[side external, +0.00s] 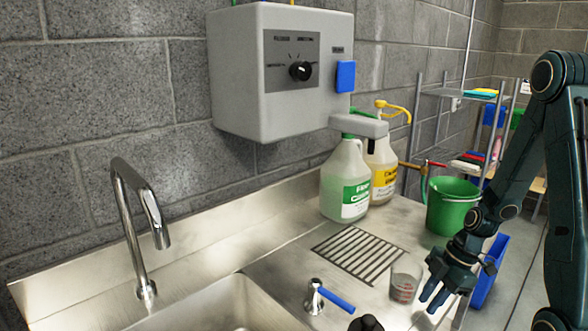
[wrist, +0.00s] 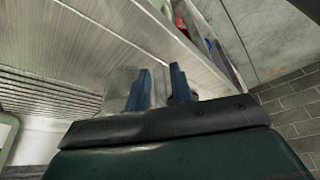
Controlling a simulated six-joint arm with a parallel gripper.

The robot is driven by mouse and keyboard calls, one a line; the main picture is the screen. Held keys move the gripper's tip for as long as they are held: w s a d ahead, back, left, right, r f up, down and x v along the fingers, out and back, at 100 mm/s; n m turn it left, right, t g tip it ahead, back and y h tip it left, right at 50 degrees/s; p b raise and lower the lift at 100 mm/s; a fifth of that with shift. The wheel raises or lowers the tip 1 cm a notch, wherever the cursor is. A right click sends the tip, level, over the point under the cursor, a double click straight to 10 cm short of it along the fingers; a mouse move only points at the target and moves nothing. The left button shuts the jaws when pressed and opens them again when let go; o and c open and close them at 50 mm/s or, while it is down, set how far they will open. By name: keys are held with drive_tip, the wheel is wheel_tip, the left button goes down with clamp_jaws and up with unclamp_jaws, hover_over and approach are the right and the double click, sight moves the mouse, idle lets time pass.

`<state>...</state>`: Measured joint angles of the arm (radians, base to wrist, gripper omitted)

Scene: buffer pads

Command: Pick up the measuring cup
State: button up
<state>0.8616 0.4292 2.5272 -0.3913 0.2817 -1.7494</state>
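The measuring cup (side external: 403,285) is small, clear and upright on the steel counter, with red marks low on its side, just in front of the drain grate. My gripper (side external: 431,299) is just to the right of the cup in the side view, its fingers pointing down toward the counter. The fingers are apart with nothing visible between them. In the wrist view the gripper (wrist: 160,85) shows two blue fingers with a gap. A pale, see-through shape that looks like the cup (wrist: 117,85) is left of the left finger, partly hidden by the gripper body.
A drain grate (side external: 357,254) lies behind the cup. A faucet handle with a blue lever (side external: 334,299) stands to its left, near the sink (side external: 235,308). Two jugs (side external: 345,182) (side external: 380,170) and a green bucket (side external: 451,207) stand behind. A blue bin (side external: 490,272) is beyond the counter's right edge.

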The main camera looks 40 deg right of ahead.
idle(0.5)
clamp_jaws()
drive_tip(key=shift+r, duration=0.3)
idle(0.3)
wheel_tip(320, 180, up, 19)
idle(1.9)
drive_tip(key=shift+r, duration=0.2)
idle(2.2)
